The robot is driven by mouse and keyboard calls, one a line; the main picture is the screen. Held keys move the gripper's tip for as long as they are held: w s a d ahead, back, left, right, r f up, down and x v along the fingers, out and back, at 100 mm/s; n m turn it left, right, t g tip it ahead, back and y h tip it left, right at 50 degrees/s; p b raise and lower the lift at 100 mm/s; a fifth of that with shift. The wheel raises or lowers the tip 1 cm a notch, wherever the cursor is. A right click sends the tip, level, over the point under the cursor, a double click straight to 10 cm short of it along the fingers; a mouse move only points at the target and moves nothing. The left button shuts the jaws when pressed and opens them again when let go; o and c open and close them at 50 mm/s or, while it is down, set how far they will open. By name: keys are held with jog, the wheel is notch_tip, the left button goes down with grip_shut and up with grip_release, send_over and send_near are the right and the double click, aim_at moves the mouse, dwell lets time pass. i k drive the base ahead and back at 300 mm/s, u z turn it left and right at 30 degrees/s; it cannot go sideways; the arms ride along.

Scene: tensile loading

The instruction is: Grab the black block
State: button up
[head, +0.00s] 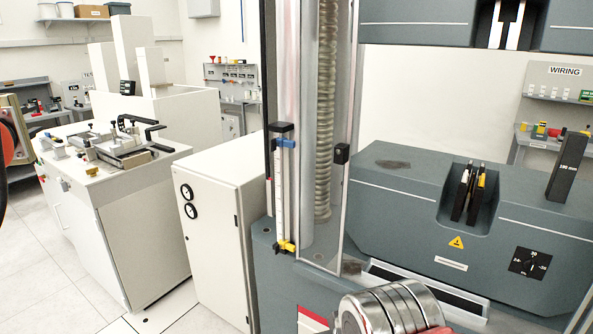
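A tall black block (568,167) with small white lettering stands upright at the far right of the head view. It rests on the grey top of the testing machine's base (400,170), near that base's right end. The block leans slightly to the right in the picture, and its front and one side show. Nothing is touching it except the surface below. My gripper's fingers do not show in this view, so its opening and its distance from the block cannot be seen.
A column with a lead screw (327,110) and clear cover rises left of the block. The lower jaws (468,193) sit in a recess, and upper jaws (507,24) hang above. A white cabinet (215,235) and bench (125,185) stand left; pale floor (40,260) shows there.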

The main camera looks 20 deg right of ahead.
aim_at(572, 151)
jog(key=z, duration=0.55)
jog(key=i, duration=0.95)
jog(key=z, duration=0.5)
